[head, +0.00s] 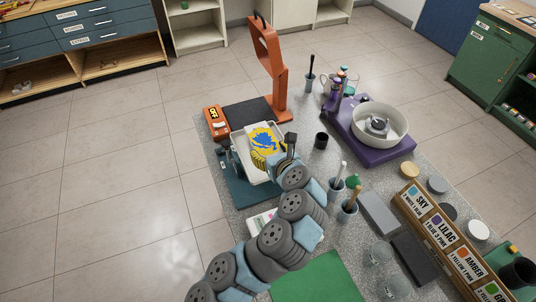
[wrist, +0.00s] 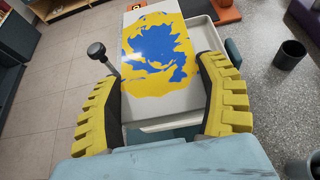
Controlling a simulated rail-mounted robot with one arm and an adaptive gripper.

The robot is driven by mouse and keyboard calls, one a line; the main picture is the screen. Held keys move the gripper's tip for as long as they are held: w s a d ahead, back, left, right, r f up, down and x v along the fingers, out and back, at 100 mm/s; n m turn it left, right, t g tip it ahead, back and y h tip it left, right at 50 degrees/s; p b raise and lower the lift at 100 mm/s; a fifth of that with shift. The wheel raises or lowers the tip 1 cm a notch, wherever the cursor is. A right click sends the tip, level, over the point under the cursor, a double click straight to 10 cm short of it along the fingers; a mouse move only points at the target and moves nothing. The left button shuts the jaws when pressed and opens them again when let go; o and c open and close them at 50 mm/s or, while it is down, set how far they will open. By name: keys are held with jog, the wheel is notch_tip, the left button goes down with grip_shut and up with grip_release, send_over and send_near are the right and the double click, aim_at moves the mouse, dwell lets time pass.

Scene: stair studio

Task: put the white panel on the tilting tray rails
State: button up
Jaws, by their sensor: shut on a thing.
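The white panel (head: 263,136) has yellow and blue paint on its upper face. It also shows in the wrist view (wrist: 158,45). My gripper (wrist: 157,80) is shut on the panel, with one yellow ribbed finger at each side edge. The white tilting tray (head: 240,157) lies directly under and around the panel, on a teal base (head: 242,193). In the wrist view the tray's pale rim (wrist: 208,38) shows right of the panel and its near edge below it. The panel covers the rails, so I cannot tell whether it touches them.
A dark knob (wrist: 96,50) on a rod stands left of the panel. An orange stand (head: 272,60) rises behind the tray. A dark cup (head: 321,140) and a purple wheel base with a white bowl (head: 379,120) are to the right. Brush cups stand near my arm.

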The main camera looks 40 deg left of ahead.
jog(key=w+a+f, duration=0.1)
jog(key=f, duration=0.1)
jog(key=w+a+f, duration=0.3)
jog(key=f, duration=0.1)
jog(key=shift+w+a+b, duration=0.25)
jog(key=shift+b, duration=0.05)
jog(key=shift+w+a+f, duration=0.15)
jog(key=shift+w+f, duration=0.05)
jog(key=shift+f, duration=1.7)
jog(key=shift+f, duration=0.1)
jog(key=o, duration=1.2)
jog(key=shift+r, duration=0.2)
jog(key=v, duration=1.2)
jog(key=shift+f, duration=0.15)
